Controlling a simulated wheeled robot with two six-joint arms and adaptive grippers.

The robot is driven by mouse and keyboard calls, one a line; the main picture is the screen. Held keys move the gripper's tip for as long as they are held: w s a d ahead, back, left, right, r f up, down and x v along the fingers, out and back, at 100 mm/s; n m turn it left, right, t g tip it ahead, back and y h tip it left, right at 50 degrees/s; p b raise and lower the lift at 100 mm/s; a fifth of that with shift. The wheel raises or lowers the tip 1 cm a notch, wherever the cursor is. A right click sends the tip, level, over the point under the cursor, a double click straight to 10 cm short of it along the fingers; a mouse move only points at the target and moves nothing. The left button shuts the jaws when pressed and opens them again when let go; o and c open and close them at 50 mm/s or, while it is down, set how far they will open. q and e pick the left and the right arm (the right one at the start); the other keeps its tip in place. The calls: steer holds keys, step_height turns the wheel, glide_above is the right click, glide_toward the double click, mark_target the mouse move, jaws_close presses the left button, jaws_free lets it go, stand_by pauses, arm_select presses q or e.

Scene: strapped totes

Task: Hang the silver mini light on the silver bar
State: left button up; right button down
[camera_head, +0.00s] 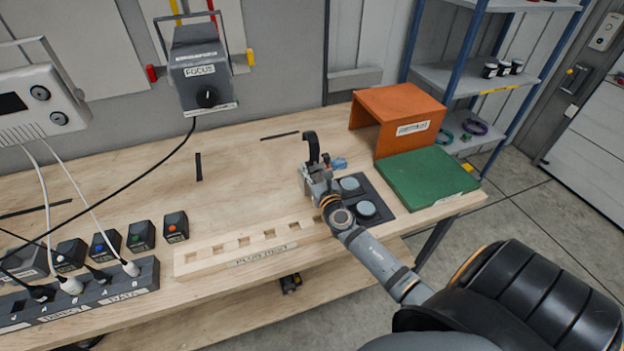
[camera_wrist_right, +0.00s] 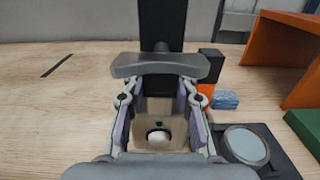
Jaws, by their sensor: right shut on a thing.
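My right gripper (camera_head: 316,178) is above the workbench, left of a black tray with round grey pads. It is shut on a small silver-grey thing with a black hook (camera_head: 311,148) standing up from it, which looks like the mini light. In the right wrist view the fingers (camera_wrist_right: 159,125) stand on both sides of a pale block with a white round button. Beyond it, a curved grey piece (camera_wrist_right: 155,66) and a black upright strip (camera_wrist_right: 162,24) rise. I cannot make out a silver bar for certain. My left gripper is not in view.
A wooden plug nest (camera_head: 215,262) lies along the front edge. The black tray (camera_head: 383,193), green board (camera_head: 425,176) and orange open box (camera_head: 400,104) are at the right. A small blue item (camera_head: 340,163) lies beside the gripper. Button boxes (camera_head: 141,236) stand left; the bench middle is clear.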

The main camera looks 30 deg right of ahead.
mark_target(315, 182)
steer(key=f, duration=0.1)
steer(key=f+b, duration=0.2)
steer(key=shift+w+d+f, duration=0.1)
steer(key=shift+w, duration=0.2)
steer(key=shift+w+f+b, duration=0.1)
steer(key=shift+f+b, duration=0.15)
steer(key=shift+b, duration=0.1)
steer(key=c, duration=1.4)
jaws_free()
steer(key=shift+f, duration=0.2)
steer(key=shift+c, duration=0.2)
steer(key=o, duration=0.4)
steer(key=shift+s, duration=0.2)
steer(key=shift+r, duration=0.1)
